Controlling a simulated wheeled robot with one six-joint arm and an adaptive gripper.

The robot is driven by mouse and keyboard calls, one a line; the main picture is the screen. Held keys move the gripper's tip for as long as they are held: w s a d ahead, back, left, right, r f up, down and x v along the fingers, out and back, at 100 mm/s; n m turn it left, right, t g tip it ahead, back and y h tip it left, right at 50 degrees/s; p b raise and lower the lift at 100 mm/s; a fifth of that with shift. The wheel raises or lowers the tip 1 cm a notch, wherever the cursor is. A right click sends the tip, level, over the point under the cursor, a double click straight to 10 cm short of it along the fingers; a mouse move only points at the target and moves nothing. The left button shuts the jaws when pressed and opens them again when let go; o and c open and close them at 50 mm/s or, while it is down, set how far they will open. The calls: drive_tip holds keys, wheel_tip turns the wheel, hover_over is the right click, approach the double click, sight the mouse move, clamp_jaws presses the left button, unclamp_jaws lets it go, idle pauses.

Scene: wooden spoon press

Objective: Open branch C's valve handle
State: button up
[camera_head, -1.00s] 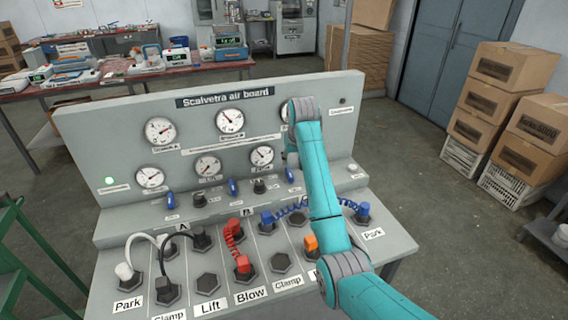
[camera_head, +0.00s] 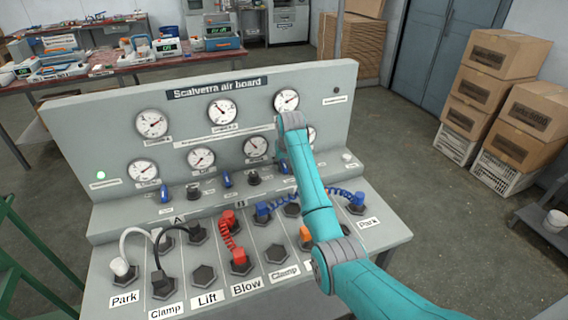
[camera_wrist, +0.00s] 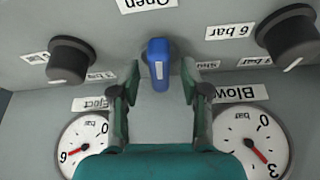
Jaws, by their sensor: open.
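In the wrist view, a blue valve handle (camera_wrist: 158,62) with a white stripe stands between the spread fingers of my gripper (camera_wrist: 160,82). Its stripe points toward the upside-down "Open" label (camera_wrist: 148,4); a "Shut" label (camera_wrist: 207,65) lies to its right. The fingers flank the handle with gaps on both sides, and I see no contact. In the head view, the rightmost blue handle (camera_head: 283,167) shows just left of my arm. My gripper's fingers are hidden there behind my wrist.
Black knobs (camera_wrist: 71,60) (camera_wrist: 288,38) flank the handle in the wrist view. Gauges (camera_wrist: 250,145) lie below it there. In the head view, coloured hoses and plugs (camera_head: 238,262) crowd the board's lower deck. Other blue handles (camera_head: 227,179) (camera_head: 164,193) stand to the left.

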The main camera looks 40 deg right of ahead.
clamp_jaws()
drive_tip(key=shift+n+y, duration=0.3)
drive_tip(key=shift+n, duration=0.5)
unclamp_jaws()
drive_tip(key=v, duration=1.2)
drive_tip(key=shift+s, duration=0.15)
drive_tip(key=shift+f, duration=0.1)
